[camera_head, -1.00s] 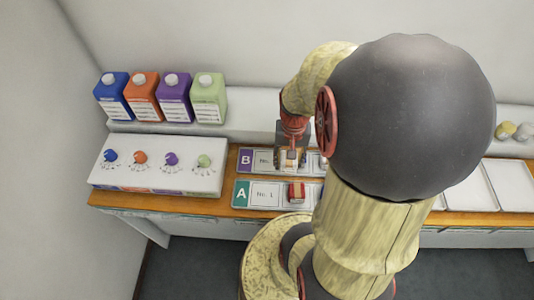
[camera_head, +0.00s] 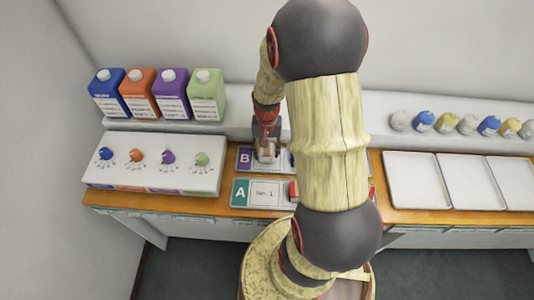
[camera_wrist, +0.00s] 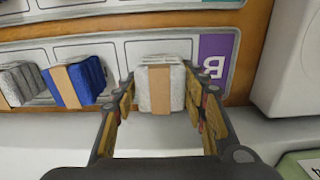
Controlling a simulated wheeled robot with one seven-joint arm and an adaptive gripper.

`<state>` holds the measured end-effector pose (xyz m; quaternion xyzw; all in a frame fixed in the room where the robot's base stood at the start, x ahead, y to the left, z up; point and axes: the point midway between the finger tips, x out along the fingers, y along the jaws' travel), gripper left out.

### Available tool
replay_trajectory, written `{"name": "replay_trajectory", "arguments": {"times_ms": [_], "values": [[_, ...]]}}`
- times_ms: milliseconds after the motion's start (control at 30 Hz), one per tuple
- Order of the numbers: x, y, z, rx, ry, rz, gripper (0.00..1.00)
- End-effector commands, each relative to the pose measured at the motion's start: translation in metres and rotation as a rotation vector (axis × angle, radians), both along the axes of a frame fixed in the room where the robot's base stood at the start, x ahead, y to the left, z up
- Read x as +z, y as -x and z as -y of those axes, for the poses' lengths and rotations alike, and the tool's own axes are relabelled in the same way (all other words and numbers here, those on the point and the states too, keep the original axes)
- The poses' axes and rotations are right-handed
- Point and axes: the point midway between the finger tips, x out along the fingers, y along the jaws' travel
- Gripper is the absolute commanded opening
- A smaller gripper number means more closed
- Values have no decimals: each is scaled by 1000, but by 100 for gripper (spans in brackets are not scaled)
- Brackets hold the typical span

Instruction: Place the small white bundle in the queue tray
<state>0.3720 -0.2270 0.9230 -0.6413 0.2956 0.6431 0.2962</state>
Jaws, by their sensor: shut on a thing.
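The small white bundle with a tan band (camera_wrist: 159,88) is between the fingers of my gripper (camera_wrist: 160,95), which is shut on it. In the wrist view it is at or just above the slot beside the purple B label of tray B (camera_wrist: 216,55); I cannot tell whether it touches the tray. In the head view the bundle (camera_head: 266,155) and my gripper (camera_head: 266,140) are at the left end of tray B (camera_head: 245,158). No tray in view reads "queue". A blue bundle (camera_wrist: 75,83) and a grey bundle (camera_wrist: 22,84) sit farther along tray B.
Tray A (camera_head: 241,194) lies in front of tray B, with a red bundle (camera_head: 293,191) partly behind my arm. A white dispenser box (camera_head: 150,165) stands close on the left. White trays (camera_head: 416,204) lie to the right. Jugs (camera_head: 206,96) stand at the back.

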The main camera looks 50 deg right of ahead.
Motion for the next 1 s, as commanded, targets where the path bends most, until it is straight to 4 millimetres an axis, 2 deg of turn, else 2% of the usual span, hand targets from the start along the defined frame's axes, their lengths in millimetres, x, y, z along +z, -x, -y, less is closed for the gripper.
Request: {"name": "replay_trajectory", "arguments": {"times_ms": [33, 100, 467, 500, 800, 1000], "values": [[-9, 0, 0, 0, -1, -1, 17], [-13, 0, 0, 0, 1, 1, 17], [-16, 0, 0, -1, 1, 1, 17], [-16, 0, 0, -1, 2, 1, 43], [-16, 0, 0, 0, 2, 1, 60], [-15, 0, 0, 0, 2, 1, 61]]}}
